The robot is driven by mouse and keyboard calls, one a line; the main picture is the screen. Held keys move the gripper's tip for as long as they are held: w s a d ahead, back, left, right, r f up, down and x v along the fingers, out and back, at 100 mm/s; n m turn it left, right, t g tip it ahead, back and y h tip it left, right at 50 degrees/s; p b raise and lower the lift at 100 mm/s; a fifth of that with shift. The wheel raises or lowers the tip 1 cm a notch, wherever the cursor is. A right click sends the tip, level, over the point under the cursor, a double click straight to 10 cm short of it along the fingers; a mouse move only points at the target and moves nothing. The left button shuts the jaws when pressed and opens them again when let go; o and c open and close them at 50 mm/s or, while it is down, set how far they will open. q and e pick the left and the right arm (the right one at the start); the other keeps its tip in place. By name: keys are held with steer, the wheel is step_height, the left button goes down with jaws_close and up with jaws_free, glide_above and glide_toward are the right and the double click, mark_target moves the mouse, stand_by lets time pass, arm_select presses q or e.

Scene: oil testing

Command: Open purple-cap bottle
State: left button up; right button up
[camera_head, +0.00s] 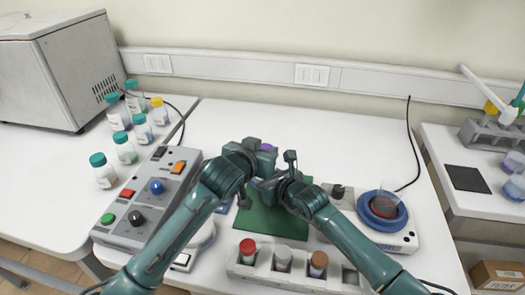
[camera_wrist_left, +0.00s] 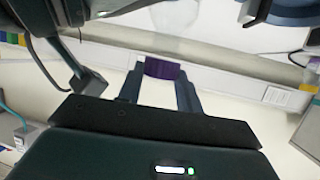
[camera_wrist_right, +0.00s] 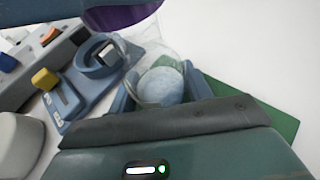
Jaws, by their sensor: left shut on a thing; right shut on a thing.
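The purple cap (camera_head: 268,147) shows just above my grippers over the middle of the table. In the left wrist view the purple cap (camera_wrist_left: 165,69) sits between the fingers of my left gripper (camera_wrist_left: 160,82), which is shut on it. My right gripper (camera_wrist_right: 160,95) is shut on the clear bottle (camera_wrist_right: 145,66), with a pale round surface inside. The purple cap (camera_wrist_right: 122,17) is at the top of the right wrist view, near the bottle's upper end. I cannot tell whether cap and bottle still touch. In the head view my left gripper (camera_head: 264,160) and right gripper (camera_head: 270,183) hide the bottle.
A green mat (camera_head: 255,222) lies below the grippers. A control box (camera_head: 135,225) stands left, a device with a blue ring (camera_head: 383,207) right. A white rack (camera_head: 240,268) with several capped containers is in front. Several teal-capped bottles (camera_head: 124,150) stand at left. The table's back is clear.

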arm_select(q)
steer(key=shift+r, duration=2)
arm_select(e)
steer(key=o, duration=1.4)
steer(key=shift+o, duration=0.2)
